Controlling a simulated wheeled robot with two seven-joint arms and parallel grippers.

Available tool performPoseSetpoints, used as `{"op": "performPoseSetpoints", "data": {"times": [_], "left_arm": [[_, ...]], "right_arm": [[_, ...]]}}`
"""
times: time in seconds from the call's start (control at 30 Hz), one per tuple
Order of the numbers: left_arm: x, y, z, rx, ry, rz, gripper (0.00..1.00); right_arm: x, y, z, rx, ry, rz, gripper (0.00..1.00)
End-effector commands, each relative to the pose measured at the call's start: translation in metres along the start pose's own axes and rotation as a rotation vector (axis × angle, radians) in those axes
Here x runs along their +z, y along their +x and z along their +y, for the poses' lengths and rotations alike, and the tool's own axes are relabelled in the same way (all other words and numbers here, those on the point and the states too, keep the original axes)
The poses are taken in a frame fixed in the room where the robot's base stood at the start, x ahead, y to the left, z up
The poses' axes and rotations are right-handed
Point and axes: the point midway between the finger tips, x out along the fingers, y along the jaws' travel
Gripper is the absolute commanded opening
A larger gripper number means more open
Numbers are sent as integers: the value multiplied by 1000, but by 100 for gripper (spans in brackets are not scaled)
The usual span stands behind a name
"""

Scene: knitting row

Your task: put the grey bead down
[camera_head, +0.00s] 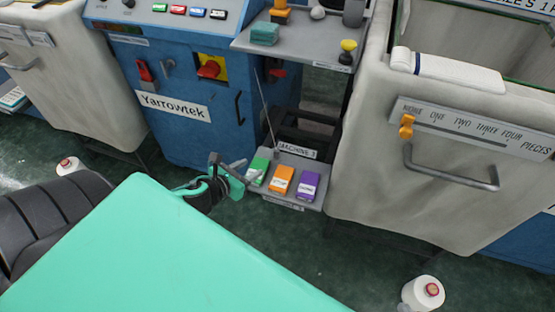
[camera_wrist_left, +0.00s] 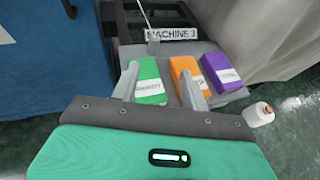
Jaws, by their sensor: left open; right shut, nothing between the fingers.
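My left gripper (camera_head: 243,172) is open at the left edge of the small grey tray (camera_head: 292,205). In the left wrist view its two fingers (camera_wrist_left: 160,88) stand apart over the green box (camera_wrist_left: 147,80) and beside the orange box (camera_wrist_left: 187,80), with nothing visibly held between them. A small grey piece (camera_wrist_left: 153,45) is at the lower end of a thin rod at the tray's back; I cannot tell whether it is the bead. A rounded pale-grey object (camera_head: 317,12) sits on the upper shelf. My right gripper is not in view.
A purple box (camera_head: 307,185) is on the tray's right. The blue Yarrowtek cabinet (camera_head: 185,125) stands behind left, and a pale bin with a handle (camera_head: 400,215) stands right.

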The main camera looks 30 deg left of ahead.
Motion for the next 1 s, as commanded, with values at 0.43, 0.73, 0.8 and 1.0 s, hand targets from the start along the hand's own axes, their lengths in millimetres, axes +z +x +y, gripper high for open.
{"op": "performPoseSetpoints", "data": {"times": [0.43,0.73,0.8,1.0], "left_arm": [[-3,50,5,15,-16,8,45],[-3,82,5,14,-13,10,45],[-3,84,5,13,-14,11,45],[-1,99,8,14,-15,8,45]], "right_arm": [[-6,10,-13,-34,-2,103,0],[-12,15,-22,-57,-1,175,0],[-12,15,-22,-58,-1,182,0],[-14,18,-28,-73,1,224,0]]}}
